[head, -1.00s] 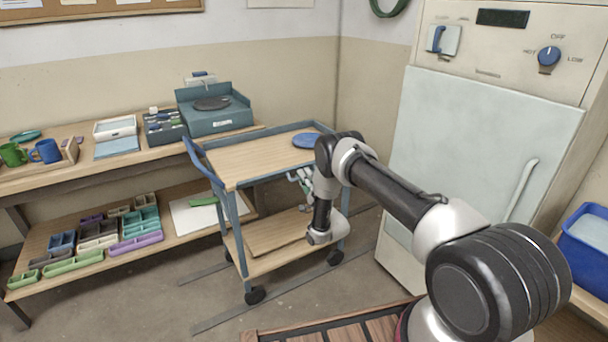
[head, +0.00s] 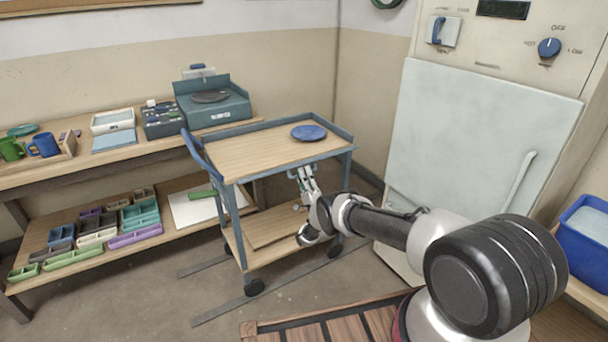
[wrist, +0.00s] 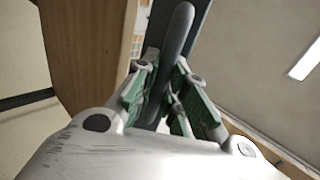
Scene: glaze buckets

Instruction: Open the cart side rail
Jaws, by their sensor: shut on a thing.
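The cart (head: 262,152) is a blue-grey frame with a wooden top and a lower wooden shelf. Its near side rail (head: 292,166) is a blue-grey strip along the front edge of the top. My gripper (head: 304,171) reaches up from below to this edge, right of its middle. In the wrist view, my gripper's green-padded fingers (wrist: 168,90) are closed around a grey rounded bar (wrist: 180,35) that runs along the dark rail, beside the wooden top (wrist: 90,45). The part of the bar between the fingers is partly hidden.
A blue plate (head: 309,132) lies on the cart top near the back right. A workbench with a turntable box (head: 213,105) stands behind on the left. A pale kiln (head: 480,140) stands to the right. A slatted wooden platform (head: 330,326) lies in front.

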